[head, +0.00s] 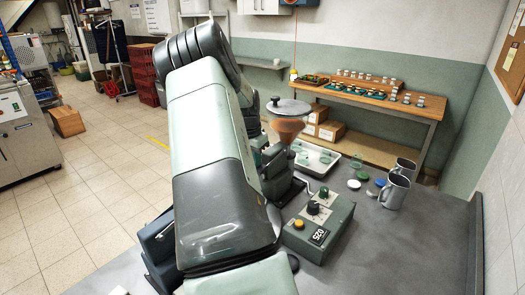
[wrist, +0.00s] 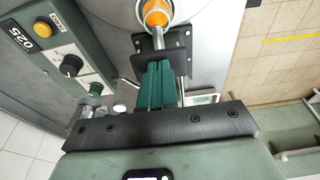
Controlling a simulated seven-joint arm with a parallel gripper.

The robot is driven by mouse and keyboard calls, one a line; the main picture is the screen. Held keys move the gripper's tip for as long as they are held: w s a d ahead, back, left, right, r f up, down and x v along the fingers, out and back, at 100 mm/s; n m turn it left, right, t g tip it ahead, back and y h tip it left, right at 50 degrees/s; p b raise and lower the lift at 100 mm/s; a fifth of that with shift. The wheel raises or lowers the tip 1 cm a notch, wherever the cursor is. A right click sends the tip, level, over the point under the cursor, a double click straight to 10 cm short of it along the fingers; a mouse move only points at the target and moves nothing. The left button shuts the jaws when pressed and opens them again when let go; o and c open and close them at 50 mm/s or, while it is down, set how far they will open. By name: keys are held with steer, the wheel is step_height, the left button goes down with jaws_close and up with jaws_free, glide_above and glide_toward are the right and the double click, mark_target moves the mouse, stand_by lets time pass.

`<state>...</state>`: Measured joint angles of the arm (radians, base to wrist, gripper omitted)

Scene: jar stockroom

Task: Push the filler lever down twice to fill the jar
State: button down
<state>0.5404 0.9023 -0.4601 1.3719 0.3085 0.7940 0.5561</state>
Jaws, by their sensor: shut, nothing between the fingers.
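The filler's funnel (head: 287,127), orange-brown with a grey disc on top, stands behind my arm in the head view. Its lever and any jar under it cannot be made out there, as my arm covers much of that area. In the wrist view my gripper (wrist: 158,70) has its green fingers together and empty. Just beyond them is a metal rod (wrist: 158,38) leading to a round orange part (wrist: 156,13) with a pale rim. I cannot tell whether the fingers touch the rod or whether it is the lever.
A green control box (head: 318,230) with a yellow button and black knob stands on the grey bench; it also shows in the wrist view (wrist: 62,52). A white tray (head: 335,172) with glassware, loose lids (head: 354,184) and metal mugs (head: 396,190) lie farther back. The front-right bench is clear.

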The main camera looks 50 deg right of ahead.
steer(key=shift+a, duration=0.1)
steer(key=shift+r, duration=3.3)
steer(key=shift+r, duration=2.5)
steer(key=s+a+r+n+t, duration=0.1)
steer(key=a+r+n, duration=0.3)
steer(key=a, duration=0.5)
steer(key=a+r+n+t+y, duration=0.1)
steer(key=a+r+n, duration=0.1)
steer(key=a+r, duration=0.55)
steer(key=s+a+r+n+t, duration=0.1)
steer(key=a+r+n, duration=0.2)
steer(key=a, duration=0.8)
steer(key=s+a+f+n+t+y, duration=0.1)
steer(key=s+a+n, duration=0.8)
steer(key=s+a, duration=0.9)
steer(key=shift+a+f+t, duration=0.15)
steer(key=shift+a+t, duration=0.3)
steer(key=shift+t, duration=0.35)
